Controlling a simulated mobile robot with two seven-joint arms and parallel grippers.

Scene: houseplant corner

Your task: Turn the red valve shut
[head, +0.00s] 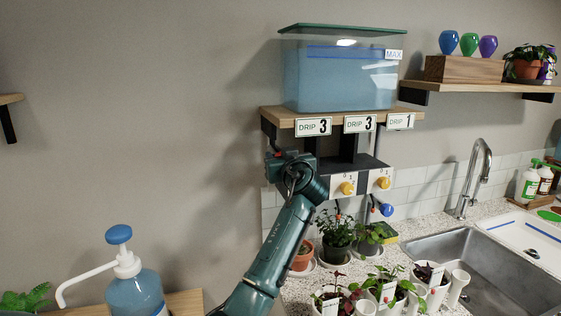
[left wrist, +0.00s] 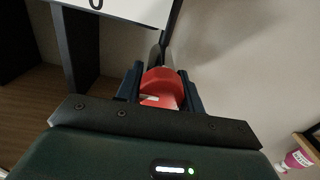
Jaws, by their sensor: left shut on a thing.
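The red valve (left wrist: 164,82) shows in the left wrist view as a round red knob with a small white mark on its face. My left gripper (left wrist: 159,93) is shut on it, one dark finger on each side. A white plate (left wrist: 125,8) with a "0" shows beside the knob. In the head view my left gripper (head: 290,168) is at the left end of the dark valve bar (head: 368,162), and it and my arm hide the red valve. The angle of the valve is hard to tell. My right gripper is not in view.
Potted plants (head: 338,232) stand below on the counter. A pump bottle (head: 134,290) is at lower left.

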